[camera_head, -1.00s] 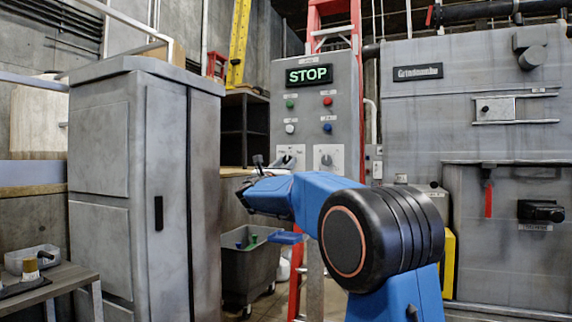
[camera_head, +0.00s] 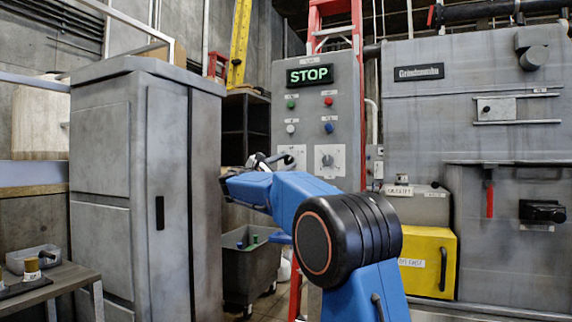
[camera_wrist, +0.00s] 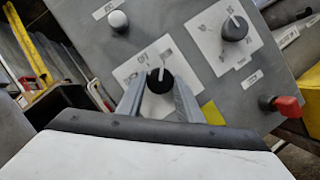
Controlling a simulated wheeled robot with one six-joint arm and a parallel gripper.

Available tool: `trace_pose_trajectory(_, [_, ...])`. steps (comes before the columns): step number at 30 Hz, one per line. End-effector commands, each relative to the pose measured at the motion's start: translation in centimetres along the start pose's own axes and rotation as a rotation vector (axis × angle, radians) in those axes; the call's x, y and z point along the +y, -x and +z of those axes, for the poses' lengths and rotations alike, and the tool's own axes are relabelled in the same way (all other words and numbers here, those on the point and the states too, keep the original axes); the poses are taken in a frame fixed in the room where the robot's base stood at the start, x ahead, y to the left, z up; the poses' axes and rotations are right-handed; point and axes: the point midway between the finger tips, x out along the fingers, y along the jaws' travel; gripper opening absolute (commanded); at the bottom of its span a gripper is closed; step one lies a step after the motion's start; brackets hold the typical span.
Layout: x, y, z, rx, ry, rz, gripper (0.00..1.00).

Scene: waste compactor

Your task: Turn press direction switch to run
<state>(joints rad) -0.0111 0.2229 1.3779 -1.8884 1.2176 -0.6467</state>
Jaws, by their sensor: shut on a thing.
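The control panel (camera_head: 345,100) stands in the middle of the head view, with a lit STOP display (camera_head: 310,75). In the wrist view a black rotary switch (camera_wrist: 159,80) on a white plate (camera_wrist: 132,70) sits between the two fingers of my gripper (camera_wrist: 158,92). The fingers are closed on the sides of the knob. The knob's pointer is tilted slightly right of upright in that view; the plate's lettering is too small to read surely. In the head view my gripper (camera_head: 268,160) covers part of this plate.
A second knob (camera_wrist: 234,28) is up and right of the switch, a white button (camera_wrist: 118,20) up and left. A red knob (camera_wrist: 288,106) juts out at the panel's edge. A grey cabinet (camera_head: 145,180) stands left and a yellow box (camera_head: 428,262) right of my arm.

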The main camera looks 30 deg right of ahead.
Motion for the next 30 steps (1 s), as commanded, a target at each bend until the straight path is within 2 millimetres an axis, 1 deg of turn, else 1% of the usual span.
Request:
trace_pose_trajectory(9, [0.04, 0.01, 0.01, 0.0, -0.113, -0.048, 0.1])
trace_pose_trajectory(25, [0.04, -0.01, 0.03, 0.0, -0.135, -0.058, 0.1])
trace_pose_trajectory(26, [0.04, -0.01, 0.03, 0.0, -0.135, -0.058, 0.35])
trace_pose_trajectory(27, [0.04, -0.01, 0.02, 0.0, -0.135, -0.058, 0.45])
trace_pose_trajectory(28, [0.04, -0.01, 0.02, 0.0, -0.135, -0.057, 0.51])
trace_pose_trajectory(30, [0.05, -0.01, 0.02, 0.0, -0.135, -0.057, 0.51])
